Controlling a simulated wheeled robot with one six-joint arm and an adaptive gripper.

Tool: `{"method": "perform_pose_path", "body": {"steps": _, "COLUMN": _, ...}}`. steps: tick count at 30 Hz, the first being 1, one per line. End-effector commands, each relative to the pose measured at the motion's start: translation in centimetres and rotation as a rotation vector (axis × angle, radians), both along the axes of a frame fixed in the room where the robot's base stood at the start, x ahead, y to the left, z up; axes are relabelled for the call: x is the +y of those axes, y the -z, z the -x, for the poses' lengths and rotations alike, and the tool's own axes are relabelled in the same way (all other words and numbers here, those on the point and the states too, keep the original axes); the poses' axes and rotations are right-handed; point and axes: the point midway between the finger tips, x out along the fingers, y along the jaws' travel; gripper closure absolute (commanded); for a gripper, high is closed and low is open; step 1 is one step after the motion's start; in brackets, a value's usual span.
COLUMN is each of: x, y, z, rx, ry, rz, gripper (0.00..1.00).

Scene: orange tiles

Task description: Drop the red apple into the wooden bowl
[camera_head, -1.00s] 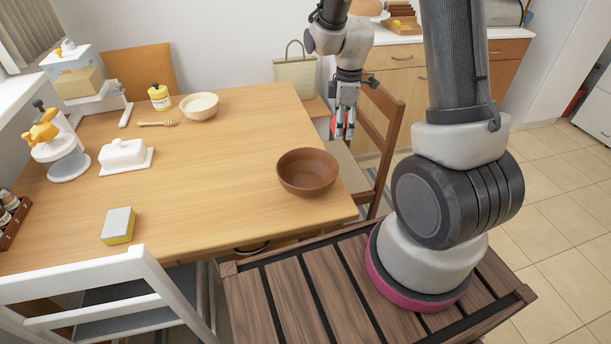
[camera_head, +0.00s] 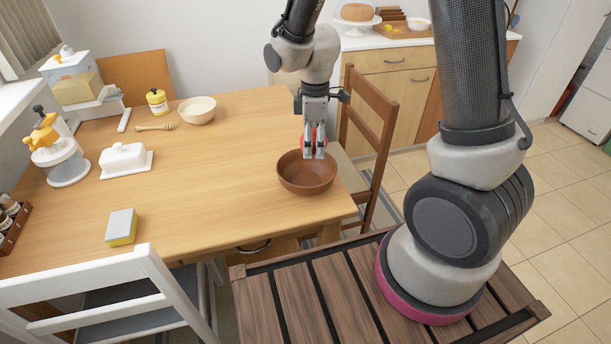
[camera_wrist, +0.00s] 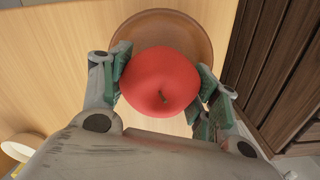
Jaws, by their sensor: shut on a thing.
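The red apple (camera_wrist: 160,82) is held between the two fingers of my gripper (camera_wrist: 163,92) in the wrist view. In the head view my gripper (camera_head: 314,150) points down over the far part of the wooden bowl (camera_head: 305,181), and the apple (camera_head: 306,137) shows only as red slivers behind the fingers. The brown bowl stands upright near the table's right edge and looks empty where visible. In the wrist view the bowl's rim (camera_wrist: 195,30) shows beyond the apple, which hides much of it. The exact height of the apple above the bowl is hard to tell.
The table (camera_head: 190,210) is clear left of the bowl. A yellow-grey sponge (camera_head: 121,227), a white butter dish (camera_head: 124,159) and a cream bowl (camera_head: 197,110) stand further off. A wooden chair (camera_head: 371,130) is close to the right of my gripper. A white chair (camera_head: 90,290) stands in front.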

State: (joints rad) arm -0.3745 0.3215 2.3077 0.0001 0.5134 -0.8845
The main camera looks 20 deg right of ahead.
Motion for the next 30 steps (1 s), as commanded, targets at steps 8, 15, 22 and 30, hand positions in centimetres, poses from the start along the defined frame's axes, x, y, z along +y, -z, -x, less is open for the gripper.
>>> {"method": "perform_pose_path", "body": {"steps": 8, "x": 0.0, "y": 2.4, "z": 0.0, "rx": 0.001, "ry": -0.001, "rz": 0.001, "gripper": 0.67}}
{"method": "perform_pose_path", "body": {"steps": 15, "x": 0.0, "y": 2.6, "z": 0.0, "rx": -0.001, "ry": -0.001, "rz": -0.001, "gripper": 0.67}}
{"method": "perform_pose_path", "body": {"steps": 22, "x": 0.0, "y": 2.6, "z": 0.0, "rx": -0.001, "ry": -0.001, "rz": -0.001, "gripper": 0.14}}
{"method": "perform_pose_path", "body": {"steps": 30, "x": 0.0, "y": 2.6, "z": 0.0, "rx": -0.001, "ry": -0.001, "rz": 0.0, "gripper": 0.14}}
